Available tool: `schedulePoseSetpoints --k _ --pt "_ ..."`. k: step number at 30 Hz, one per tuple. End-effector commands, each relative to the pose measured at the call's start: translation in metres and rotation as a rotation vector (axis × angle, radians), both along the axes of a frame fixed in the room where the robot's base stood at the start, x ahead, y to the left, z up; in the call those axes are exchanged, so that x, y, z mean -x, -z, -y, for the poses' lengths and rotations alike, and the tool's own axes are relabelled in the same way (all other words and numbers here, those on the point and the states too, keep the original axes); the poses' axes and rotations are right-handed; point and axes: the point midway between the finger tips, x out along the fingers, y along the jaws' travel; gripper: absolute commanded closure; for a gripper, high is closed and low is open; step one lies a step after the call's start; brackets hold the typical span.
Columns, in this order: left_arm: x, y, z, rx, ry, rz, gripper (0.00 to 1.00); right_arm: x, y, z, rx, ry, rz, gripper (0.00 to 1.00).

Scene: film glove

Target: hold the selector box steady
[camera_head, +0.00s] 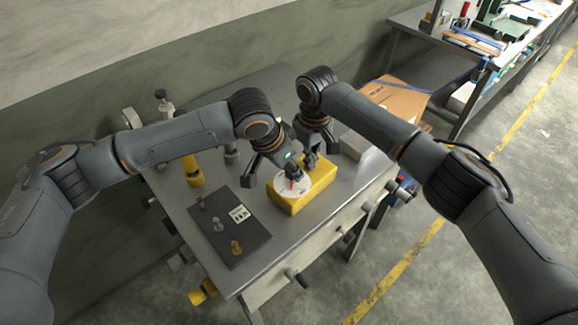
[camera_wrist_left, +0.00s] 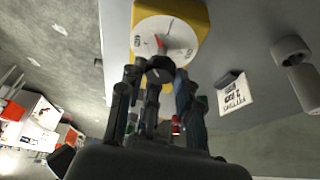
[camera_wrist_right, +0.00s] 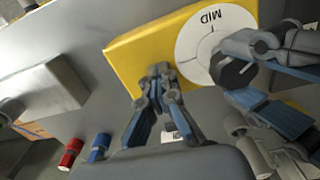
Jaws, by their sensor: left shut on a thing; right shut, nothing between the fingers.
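The yellow selector box (camera_head: 289,203) sits on the grey workbench, with a white dial (camera_head: 306,187) on its top face. The dial also shows in the right wrist view (camera_wrist_right: 205,38), with the letters MID. My left gripper (camera_wrist_left: 158,70) is shut on the dial's black knob (camera_wrist_right: 232,74); a red pointer shows beside the knob in the left wrist view (camera_wrist_left: 160,45). My right gripper (camera_wrist_right: 160,72) is shut and empty, its fingertips at the box's yellow face (camera_wrist_right: 130,58) beside the dial. I cannot tell whether they press on it. The arms hide part of the box in the head view.
A dark panel (camera_head: 255,236) with several small knobs lies left of the box on the workbench (camera_head: 195,220). A grey block (camera_head: 356,146) stands to the right. A yellow cylinder (camera_head: 192,172) stands at the back left. A cardboard box (camera_head: 398,98) is beyond the bench.

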Motion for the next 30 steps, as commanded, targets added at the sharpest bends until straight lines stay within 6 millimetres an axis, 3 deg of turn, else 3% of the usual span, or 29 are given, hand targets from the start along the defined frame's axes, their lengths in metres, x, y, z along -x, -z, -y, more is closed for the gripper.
schedulePoseSetpoints --k 1,18,30 --pt "0.0022 0.0019 0.0018 0.004 0.033 -0.007 0.97 0.0019 0.0068 0.0013 0.004 0.002 -0.006 1.0" --pt "-0.0003 0.0014 0.0015 0.005 0.48 -0.006 0.97 0.0016 0.0067 0.0006 0.002 0.002 -0.005 1.0" --pt "-0.0004 0.0015 0.0018 0.005 0.639 -0.006 0.97 0.0014 0.0068 0.0004 0.001 0.002 -0.004 1.0"
